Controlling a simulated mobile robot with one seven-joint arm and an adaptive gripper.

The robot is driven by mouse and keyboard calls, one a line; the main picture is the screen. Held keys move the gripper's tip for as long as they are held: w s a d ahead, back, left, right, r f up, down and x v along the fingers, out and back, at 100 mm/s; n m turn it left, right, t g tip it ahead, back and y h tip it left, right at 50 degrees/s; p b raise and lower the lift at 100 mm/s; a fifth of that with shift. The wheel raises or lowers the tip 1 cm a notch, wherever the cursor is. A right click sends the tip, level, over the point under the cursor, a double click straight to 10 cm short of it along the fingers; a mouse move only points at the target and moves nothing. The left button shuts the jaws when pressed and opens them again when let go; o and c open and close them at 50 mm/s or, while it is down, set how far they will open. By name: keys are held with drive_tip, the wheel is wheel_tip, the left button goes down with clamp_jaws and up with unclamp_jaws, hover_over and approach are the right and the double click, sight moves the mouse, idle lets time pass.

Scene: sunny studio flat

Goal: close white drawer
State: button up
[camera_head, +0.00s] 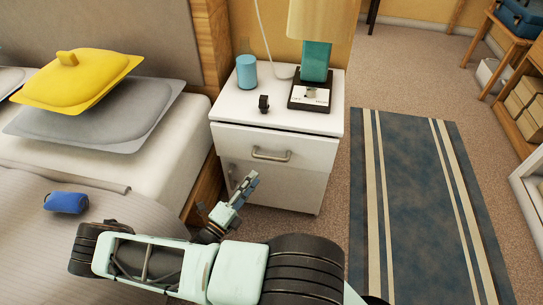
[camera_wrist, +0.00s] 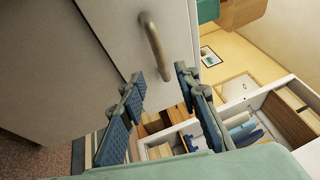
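The white drawer (camera_head: 240,144) is the upper front of a white nightstand (camera_head: 225,107), with a metal bar handle (camera_head: 272,155). Its front seems to stand out a little past the lower door, so it looks slightly open; how far is hard to tell. My gripper (camera_head: 248,183) is below and left of the handle, in front of the lower door. In the wrist view, my gripper (camera_wrist: 160,75) has its two blue-padded fingers apart with nothing between them. A white front (camera_wrist: 118,28) with a curved handle (camera_wrist: 155,45) lies just beyond the fingertips; contact cannot be told.
A lamp (camera_head: 316,60) on a dark base, a blue cup (camera_head: 246,72) and a small black object (camera_head: 263,103) stand on the nightstand. A bed (camera_head: 150,165) is at left.

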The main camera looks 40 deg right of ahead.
sight(270, 157)
drive_tip(key=b+x, duration=0.1)
drive_tip(key=x, duration=0.9)
drive_tip(key=shift+d+r+b, duration=0.1)
drive_tip(key=shift+d+b, duration=0.25)
clamp_jaws()
